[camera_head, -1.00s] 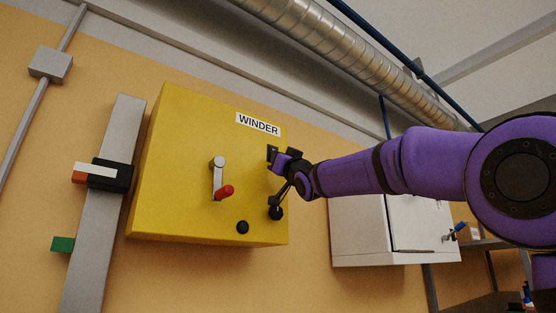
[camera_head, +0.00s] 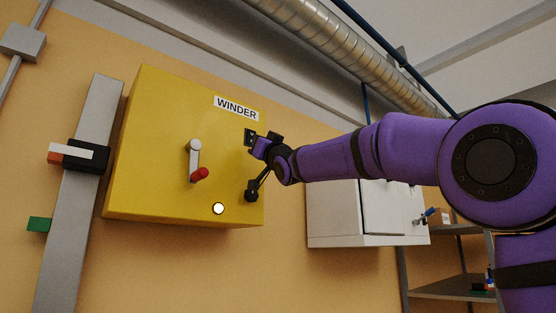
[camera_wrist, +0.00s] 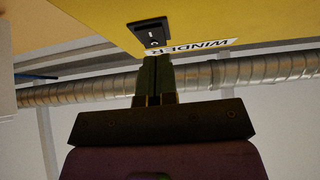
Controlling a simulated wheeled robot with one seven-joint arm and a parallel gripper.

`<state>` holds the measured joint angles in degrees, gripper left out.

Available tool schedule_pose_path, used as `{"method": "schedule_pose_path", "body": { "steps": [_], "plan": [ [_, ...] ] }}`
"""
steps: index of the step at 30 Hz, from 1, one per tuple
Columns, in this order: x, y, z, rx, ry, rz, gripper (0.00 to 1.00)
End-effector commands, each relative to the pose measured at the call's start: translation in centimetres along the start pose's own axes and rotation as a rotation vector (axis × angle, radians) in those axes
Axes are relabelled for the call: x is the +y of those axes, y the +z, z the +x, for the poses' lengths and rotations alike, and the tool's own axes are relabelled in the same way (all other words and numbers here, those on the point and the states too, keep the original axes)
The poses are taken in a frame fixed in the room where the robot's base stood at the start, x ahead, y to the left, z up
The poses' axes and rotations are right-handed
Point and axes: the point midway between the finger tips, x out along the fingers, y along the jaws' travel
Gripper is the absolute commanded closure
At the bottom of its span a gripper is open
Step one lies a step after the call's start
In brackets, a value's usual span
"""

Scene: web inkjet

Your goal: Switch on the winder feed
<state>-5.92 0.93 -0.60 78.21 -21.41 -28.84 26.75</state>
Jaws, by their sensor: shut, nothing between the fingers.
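The yellow WINDER box (camera_head: 150,150) hangs on the wall. A small black switch plate (camera_head: 249,136) is on its front below the WINDER label (camera_head: 237,107). The plate also shows in the wrist view (camera_wrist: 149,32), with a small light-coloured piece at its middle. A round lamp (camera_head: 219,208) low on the box glows white. A grey lever with a red knob (camera_head: 200,174) points down. My gripper (camera_head: 257,147) is at the box's right side, by the switch plate. In the wrist view my gripper (camera_wrist: 153,62) is shut and empty, its tips just below the plate; contact cannot be told.
A grey wall channel (camera_head: 75,220) with a black, white and orange handle (camera_head: 80,156) stands left of the box. A white cabinet (camera_head: 335,215) hangs to the right behind my arm. A metal duct (camera_head: 330,45) runs overhead. Shelving (camera_head: 455,288) stands at the lower right.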

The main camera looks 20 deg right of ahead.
Motion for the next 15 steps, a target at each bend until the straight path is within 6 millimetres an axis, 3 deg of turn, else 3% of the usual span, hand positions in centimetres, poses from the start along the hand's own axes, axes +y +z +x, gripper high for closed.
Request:
{"method": "schedule_pose_path", "body": {
  "steps": [8,15],
  "plan": [
    [-0.2,0.6,-2.1,-0.001,-0.001,0.004,1.0],
    [-0.2,1.5,-5.4,-0.001,0.0,0.005,1.0]
  ]
}}
